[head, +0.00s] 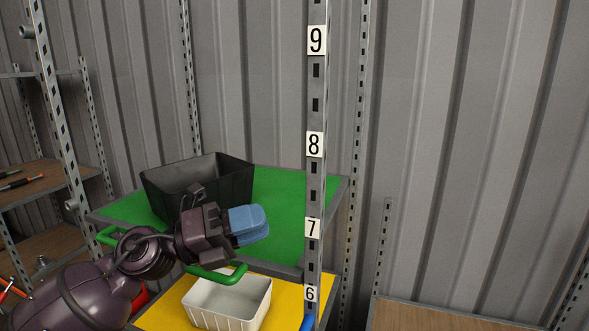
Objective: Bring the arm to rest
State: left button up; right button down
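My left arm comes in from the lower left, dark purple. My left gripper (248,224) has light blue fingertips pointing right, and they lie against each other with nothing visible between them. It is in front of the green shelf board (285,205), right of and below the black bin (225,186), and above the white basket (235,300). I cannot tell its exact distance from these. My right gripper is not in view. No tulips can be made out.
A metal post (316,180) with number labels stands just right of the gripper. The white basket rests on a yellow board (160,318). A green handle (217,275) is just below the gripper. A bare wooden surface (440,316) is at lower right.

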pick_arm(q)
jog(key=s+a+f+n+t+y, duration=0.2)
jog(key=a+f+n+t+y, duration=0.6)
jog(key=n, duration=0.9)
jog(key=s+a+f+n+t+y, duration=0.2)
jog(key=a+f+n+t+y, duration=0.2)
jog(key=a+f+n+y, duration=1.05)
jog(key=s+d+f+n+g+h, duration=0.1)
jog(key=s+f+n+g, duration=0.45)
jog(key=s, duration=0.55)
jog(key=s+f+n+g+h, duration=0.1)
jog(key=s+f+n+g, duration=0.1)
jog(key=s+f+g, duration=0.75)
jog(key=w+f+t, duration=0.5)
jog(key=f+t, duration=0.2)
jog(key=t, duration=0.3)
jog(key=shift+w+d, duration=0.15)
jog(key=shift+w, duration=0.1)
jog(key=shift+h, duration=0.25)
